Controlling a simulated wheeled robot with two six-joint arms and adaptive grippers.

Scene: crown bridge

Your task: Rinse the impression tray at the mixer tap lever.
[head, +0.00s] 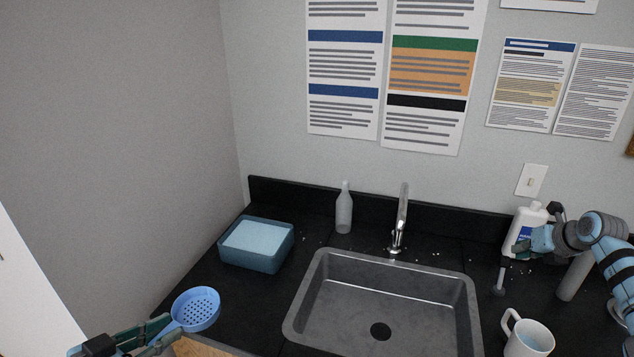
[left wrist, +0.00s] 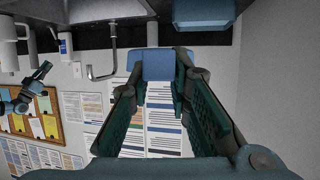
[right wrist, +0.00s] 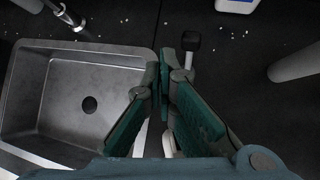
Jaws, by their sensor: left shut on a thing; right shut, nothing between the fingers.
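The impression tray, a light blue perforated round cup (head: 197,308), is at the lower left in the head view. My left gripper (head: 155,335) is shut on its handle; the blue piece shows between the fingertips in the left wrist view (left wrist: 158,66). The tray is left of the sink, not over it. The tap (head: 399,225) stands behind the sink. A thin grey rod (head: 501,277) with a dark end, seemingly the lever, stands right of the sink; it also shows in the right wrist view (right wrist: 191,43). My right gripper (head: 520,247) is shut and empty close to it; contact is unclear.
The empty sink (head: 335,300) fills the middle of the black counter. A white labelled bottle (head: 527,225), a grey cylinder (head: 573,280) and a white mug (head: 530,338) crowd the right side.

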